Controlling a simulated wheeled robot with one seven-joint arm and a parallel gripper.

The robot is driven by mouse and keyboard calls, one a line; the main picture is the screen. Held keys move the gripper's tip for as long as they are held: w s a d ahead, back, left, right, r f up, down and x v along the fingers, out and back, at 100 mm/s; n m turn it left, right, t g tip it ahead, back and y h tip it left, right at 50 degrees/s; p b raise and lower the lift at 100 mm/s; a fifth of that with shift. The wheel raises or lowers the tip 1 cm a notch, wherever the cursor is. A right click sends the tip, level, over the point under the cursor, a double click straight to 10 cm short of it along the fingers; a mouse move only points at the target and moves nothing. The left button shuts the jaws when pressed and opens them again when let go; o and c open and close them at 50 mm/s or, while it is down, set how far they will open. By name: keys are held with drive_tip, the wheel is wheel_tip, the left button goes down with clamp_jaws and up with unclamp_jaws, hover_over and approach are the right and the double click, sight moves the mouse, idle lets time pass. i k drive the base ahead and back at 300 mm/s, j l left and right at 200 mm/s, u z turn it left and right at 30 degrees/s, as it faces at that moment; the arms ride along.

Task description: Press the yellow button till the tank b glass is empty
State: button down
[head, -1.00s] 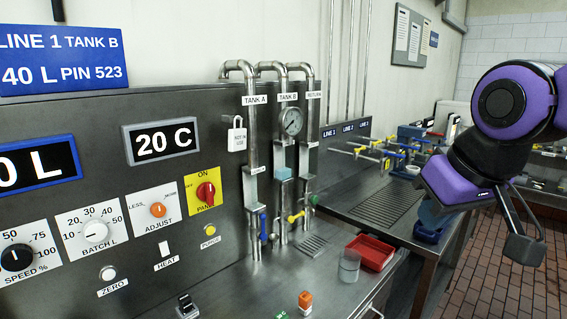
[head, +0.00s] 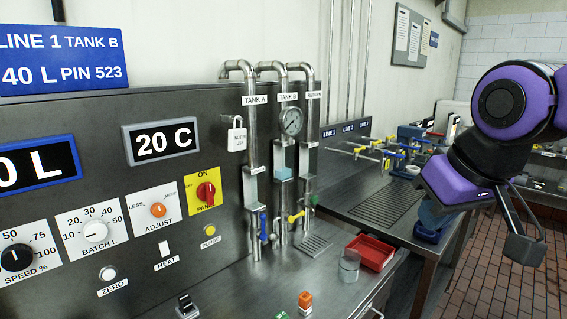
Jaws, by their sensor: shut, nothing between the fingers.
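The yellow button (head: 210,230), a small round button labelled PURGE, sits low on the right side of the grey panel. Nothing touches it. The tank B pipe (head: 283,110) stands right of the panel with a round gauge. A light blue section (head: 283,173), seemingly the tank B glass, shows on this pipe below the gauge; its exact level is too small to tell. My purple and black arm is at the far right, well away from the panel.
A red panel knob (head: 206,192) is above the yellow button, and a white heat switch (head: 164,248) is to its left. A clear cup (head: 349,266) and a red tray (head: 371,252) stand on the steel counter. Blue and yellow valve handles (head: 295,217) flank the pipes.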

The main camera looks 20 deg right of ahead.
sight(210, 229)
drive_tip(key=k+j, duration=0.45)
drive_tip(key=j, duration=0.25)
drive_tip(key=u, duration=1.6)
drive_tip(key=i+l, duration=0.1)
drive_tip(key=l, duration=0.2)
drive_tip(key=i+l, duration=0.1)
drive_tip(key=l, duration=0.2)
